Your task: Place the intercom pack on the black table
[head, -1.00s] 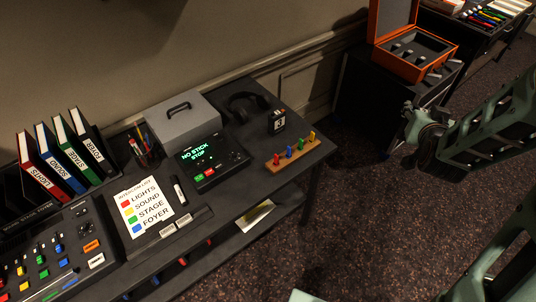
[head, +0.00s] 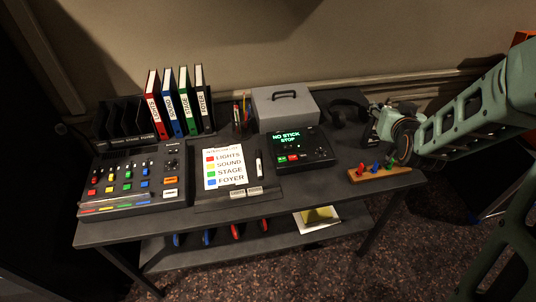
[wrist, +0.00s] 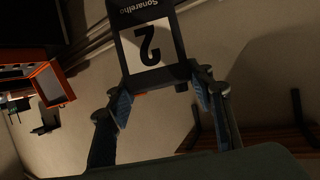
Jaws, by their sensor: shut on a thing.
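My gripper (wrist: 163,92) is shut on a dark intercom pack (wrist: 185,68) with a white label reading 2, seen upside down in the wrist view. The fingers grip the pack's near end from both sides. In the head view my gripper (head: 388,126) is in front of the right end of the black table (head: 335,190), behind the peg rack in the picture. A dark shape beside it may be the held pack or the pack numbered 3 seen earlier; I cannot tell which. The pack's height above the table is unclear.
A wooden rack with coloured pegs (head: 380,173) lies at the table's right front. Headphones (head: 345,112), a grey box (head: 285,106) and a screen unit (head: 303,150) stand left of my gripper. The orange case (wrist: 52,83) shows in the wrist view.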

